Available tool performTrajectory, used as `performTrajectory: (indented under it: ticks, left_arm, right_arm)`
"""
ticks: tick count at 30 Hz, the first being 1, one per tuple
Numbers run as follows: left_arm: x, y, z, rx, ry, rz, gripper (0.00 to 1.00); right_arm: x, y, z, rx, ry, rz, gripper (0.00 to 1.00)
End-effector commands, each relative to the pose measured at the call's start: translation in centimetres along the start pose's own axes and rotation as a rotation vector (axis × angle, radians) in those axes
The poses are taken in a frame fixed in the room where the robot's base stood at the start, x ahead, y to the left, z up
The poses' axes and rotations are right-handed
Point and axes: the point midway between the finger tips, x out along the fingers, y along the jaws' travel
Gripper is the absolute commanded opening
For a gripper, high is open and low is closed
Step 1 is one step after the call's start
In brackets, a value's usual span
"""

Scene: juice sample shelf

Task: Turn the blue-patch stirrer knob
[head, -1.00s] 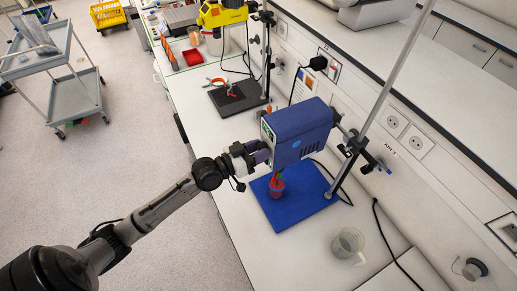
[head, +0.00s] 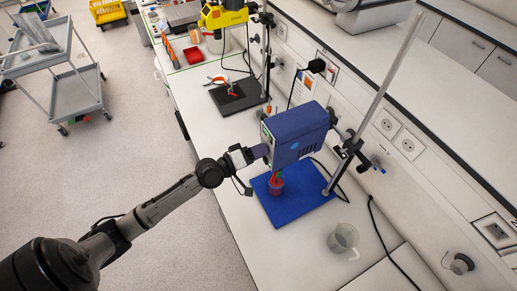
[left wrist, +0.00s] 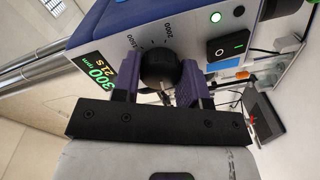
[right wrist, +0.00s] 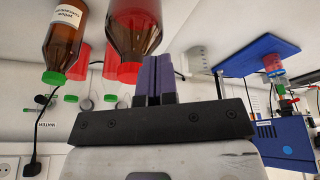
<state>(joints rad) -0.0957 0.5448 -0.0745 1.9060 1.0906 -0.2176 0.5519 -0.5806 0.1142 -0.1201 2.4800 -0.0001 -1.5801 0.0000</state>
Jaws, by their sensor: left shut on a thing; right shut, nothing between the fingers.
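The blue stirrer (head: 297,135) with a light-blue round patch on its side hangs on a stand over a blue base plate (head: 310,200). Its black knob (left wrist: 160,68) sits on the front face, beside a lit display (left wrist: 100,71) that reads 300 rpm and 21 S. My left gripper (head: 262,151) is at that face, its purple fingers on either side of the knob, shut on it; the left wrist view shows this closely (left wrist: 160,85). My right gripper (right wrist: 156,78) is shut and empty in the right wrist view and outside the head view.
A clear beaker (head: 343,240) stands at front right. A yellow stirrer (head: 222,17) is farther back.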

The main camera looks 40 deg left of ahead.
Motion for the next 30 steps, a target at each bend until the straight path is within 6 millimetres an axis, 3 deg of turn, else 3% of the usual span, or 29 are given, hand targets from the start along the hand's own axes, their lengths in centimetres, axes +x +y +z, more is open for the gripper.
performTrajectory:
  ticks: [15,30]
  left_arm:
    - [0.0,0.1,-0.1,-0.440,-0.016,-0.003,0.16]
    - [0.0,0.0,-0.1,-0.634,-0.025,-0.005,0.16]
  right_arm:
    - [-1.1,0.3,-0.3,-0.009,-0.001,0.008,0.00]
    - [-1.4,0.2,-0.4,-0.006,-0.001,0.005,0.00]
